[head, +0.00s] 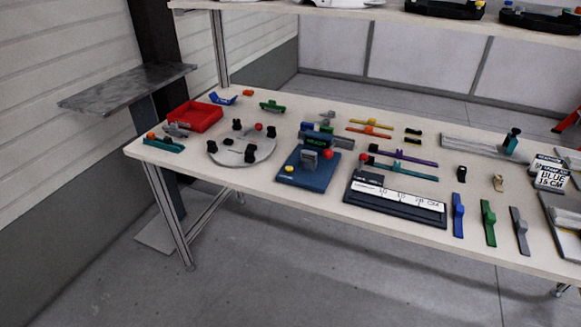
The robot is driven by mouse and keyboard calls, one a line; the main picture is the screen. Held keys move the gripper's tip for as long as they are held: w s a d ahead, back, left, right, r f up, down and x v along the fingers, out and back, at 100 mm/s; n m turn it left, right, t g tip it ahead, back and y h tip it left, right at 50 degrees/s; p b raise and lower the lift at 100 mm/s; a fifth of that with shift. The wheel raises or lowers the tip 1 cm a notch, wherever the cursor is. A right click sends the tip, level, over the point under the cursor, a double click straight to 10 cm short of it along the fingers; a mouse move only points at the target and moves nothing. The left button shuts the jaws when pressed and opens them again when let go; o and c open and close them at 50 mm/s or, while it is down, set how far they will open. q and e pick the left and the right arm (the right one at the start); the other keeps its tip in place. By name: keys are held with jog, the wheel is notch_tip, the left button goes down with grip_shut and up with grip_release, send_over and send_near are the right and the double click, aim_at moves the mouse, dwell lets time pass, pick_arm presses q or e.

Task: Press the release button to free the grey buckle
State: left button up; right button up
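A blue fixture (300,178) stands on the table, left of the middle. A grey block-like piece (309,157), which looks like the grey buckle, stands upright on it. A small yellow button (290,169) sits on the fixture's front left corner. A red ball-shaped knob (327,154) is at the right of the grey piece. I cannot tell for sure which of these is the release button. How the grey piece is held is too small to tell. Neither of my grippers is in view.
A round grey plate with black knobs (240,152) and a red tray (195,117) are left of the fixture. A black measuring board (395,205) is close on its right. Blue (458,214), green (488,222) and grey straps (520,231) lie farther right. A shelf (375,13) hangs above.

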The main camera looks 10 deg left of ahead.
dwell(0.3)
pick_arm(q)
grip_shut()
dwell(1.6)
